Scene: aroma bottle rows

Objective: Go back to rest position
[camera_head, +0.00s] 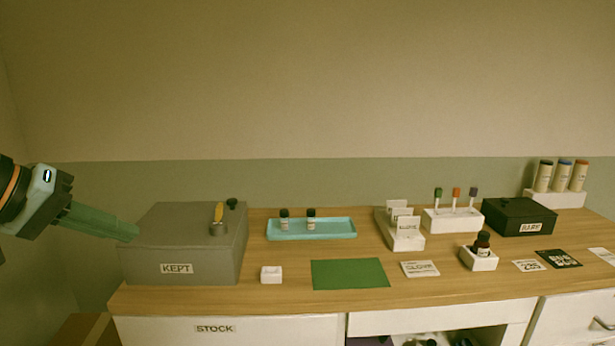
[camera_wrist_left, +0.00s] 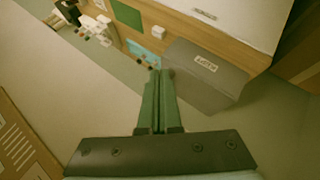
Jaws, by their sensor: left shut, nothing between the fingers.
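My left gripper (camera_head: 130,232) comes in from the left edge in the head view, with its green fingers beside the upper left of the grey box marked KEPT (camera_head: 185,250). Its fingers are together and empty. In the left wrist view the shut fingers (camera_wrist_left: 158,75) point toward the wooden counter, and the grey KEPT box (camera_wrist_left: 205,75) lies to their right. I cannot tell whether the fingertips touch the box. My right gripper is in neither view.
A teal tray (camera_head: 335,234) with two small dark-capped bottles, a white block (camera_head: 271,274) and a green mat (camera_head: 350,274) are on the counter (camera_head: 290,295). Card holder (camera_head: 404,240), dark box (camera_head: 519,217) and bottle in a white stand (camera_head: 479,262) sit right.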

